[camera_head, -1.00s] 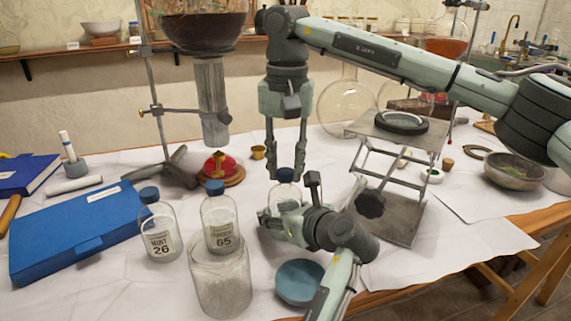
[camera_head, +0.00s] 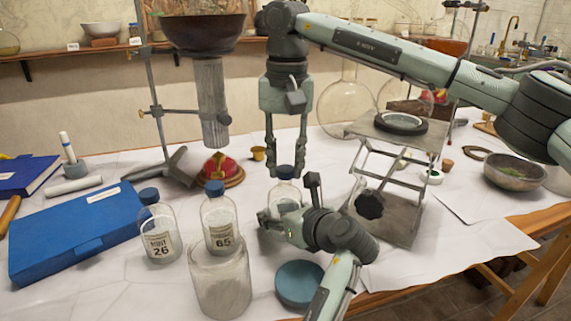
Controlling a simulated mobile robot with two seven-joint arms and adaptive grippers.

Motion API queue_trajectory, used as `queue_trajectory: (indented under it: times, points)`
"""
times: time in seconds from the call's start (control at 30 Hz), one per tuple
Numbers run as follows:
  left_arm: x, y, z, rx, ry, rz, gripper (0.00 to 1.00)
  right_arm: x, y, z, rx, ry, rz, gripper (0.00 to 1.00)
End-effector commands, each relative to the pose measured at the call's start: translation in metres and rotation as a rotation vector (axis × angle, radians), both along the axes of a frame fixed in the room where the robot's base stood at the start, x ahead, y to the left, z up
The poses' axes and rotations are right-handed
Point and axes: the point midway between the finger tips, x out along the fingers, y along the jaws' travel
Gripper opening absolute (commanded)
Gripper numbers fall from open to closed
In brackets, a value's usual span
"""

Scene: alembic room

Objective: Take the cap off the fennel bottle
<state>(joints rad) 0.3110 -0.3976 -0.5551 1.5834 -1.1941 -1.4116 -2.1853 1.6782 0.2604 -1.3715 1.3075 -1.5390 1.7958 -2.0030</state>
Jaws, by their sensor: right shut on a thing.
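A round blue disc (camera_head: 299,284) lies in front. A lab jack (camera_head: 408,215) stands close right, a blue box (camera_head: 75,235) left.

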Motion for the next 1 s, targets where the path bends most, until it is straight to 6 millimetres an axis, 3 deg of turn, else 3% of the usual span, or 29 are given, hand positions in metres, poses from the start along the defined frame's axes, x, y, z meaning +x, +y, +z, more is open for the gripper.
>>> queue_trajectory:
  times: [0.33, 0.77, 1.0]
  points:
    - [0.000, 0.000, 0.001, 0.000, -0.002, -0.001, 0.00, 0.000, 0.000, 0.013, 0.002, -0.001, -0.001, 0.00]
    - [0.000, 0.000, 0.001, 0.000, -0.002, -0.001, 0.00, 0.000, 0.000, 0.017, 0.002, -0.001, 0.000, 0.00]
    - [0.000, 0.000, 0.001, 0.000, -0.002, -0.001, 0.00, 0.000, 0.000, 0.042, 0.002, -0.003, 0.000, 0.00]
